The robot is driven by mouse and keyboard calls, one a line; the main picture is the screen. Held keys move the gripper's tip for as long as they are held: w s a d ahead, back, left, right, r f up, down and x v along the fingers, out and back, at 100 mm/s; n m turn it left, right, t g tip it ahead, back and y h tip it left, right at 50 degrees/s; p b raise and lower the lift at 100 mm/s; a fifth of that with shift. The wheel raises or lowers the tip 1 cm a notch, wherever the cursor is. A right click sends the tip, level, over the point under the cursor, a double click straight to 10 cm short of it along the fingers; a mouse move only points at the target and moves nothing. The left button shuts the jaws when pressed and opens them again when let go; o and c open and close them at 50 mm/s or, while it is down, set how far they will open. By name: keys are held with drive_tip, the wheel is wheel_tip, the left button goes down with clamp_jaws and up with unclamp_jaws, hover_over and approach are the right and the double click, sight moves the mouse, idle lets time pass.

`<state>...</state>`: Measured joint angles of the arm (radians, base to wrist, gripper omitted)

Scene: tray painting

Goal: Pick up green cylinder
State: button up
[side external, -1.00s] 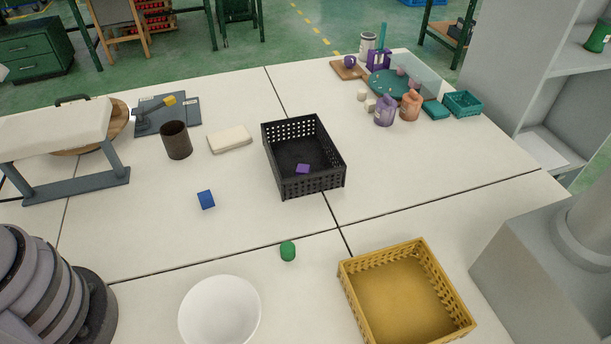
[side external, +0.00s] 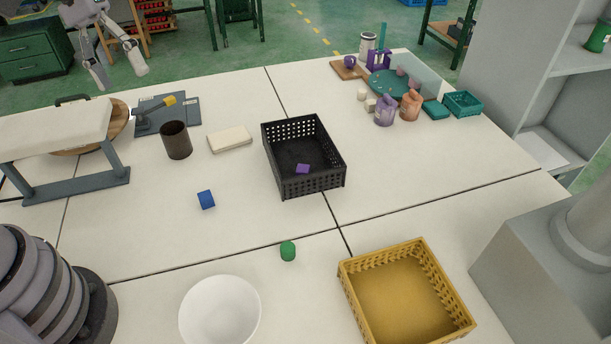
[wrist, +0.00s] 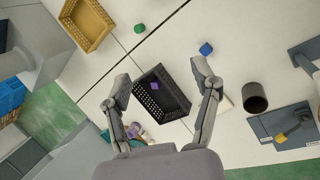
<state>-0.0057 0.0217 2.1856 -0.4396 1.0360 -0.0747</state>
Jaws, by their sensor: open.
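The green cylinder (side external: 288,251) stands on the white table between the white bowl and the black crate. It also shows in the wrist view (wrist: 139,28), near the top, beyond my fingertips. My gripper (side external: 120,78) is at the upper left of the side view, raised and far from the cylinder. In the wrist view my gripper (wrist: 160,84) has its two fingers spread wide, with nothing between them but the view of the black crate below.
A black crate (side external: 312,184) holds a purple block (side external: 303,169). A blue cube (side external: 206,199), white bowl (side external: 220,312), yellow crate (side external: 453,329) and brown cup (side external: 176,140) stand around. The table around the cylinder is clear.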

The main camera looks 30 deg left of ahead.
drive_tip(key=w+d+f+n+g+h, duration=0.4)
drive_tip(key=w+f, duration=0.4)
drive_tip(key=f, duration=0.5)
drive_tip(key=n+h, duration=0.4)
drive_tip(key=n, duration=0.2)
approach(288, 247)
drive_tip(key=x, duration=0.4)
drive_tip(key=shift+f, duration=0.45)
drive_tip(key=shift+x, duration=3)
drive_tip(key=c, duration=1)
drive_tip(key=shift+r, duration=0.1)
